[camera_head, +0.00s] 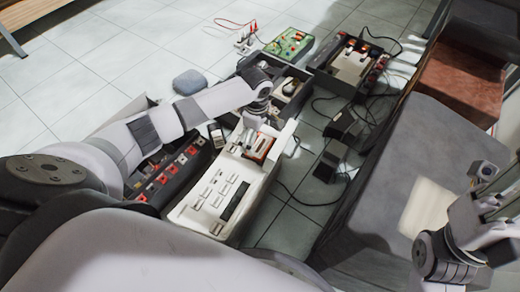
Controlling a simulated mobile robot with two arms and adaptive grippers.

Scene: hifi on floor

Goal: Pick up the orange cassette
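The orange cassette (262,147) appears as a small orange-edged piece with a pale face. It lies at the upper end of the white hifi unit (215,196) on the floor. My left arm reaches in from the left, and its wrist is above the far end of that unit. My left gripper (257,106) is small and partly hidden by its wrist, just beyond the cassette; I see no clear contact, and its fingers cannot be made out. My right gripper (502,200) is at the right edge, partly cut off, far from the cassette; its opening is unclear.
A dark unit with red buttons (172,180) lies left of the white one. Another dark device (352,65), a green circuit board (289,45) and a grey lump (189,82) lie beyond. Black boxes (332,159) and cables are on the right, beside a grey couch-like block (385,190).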

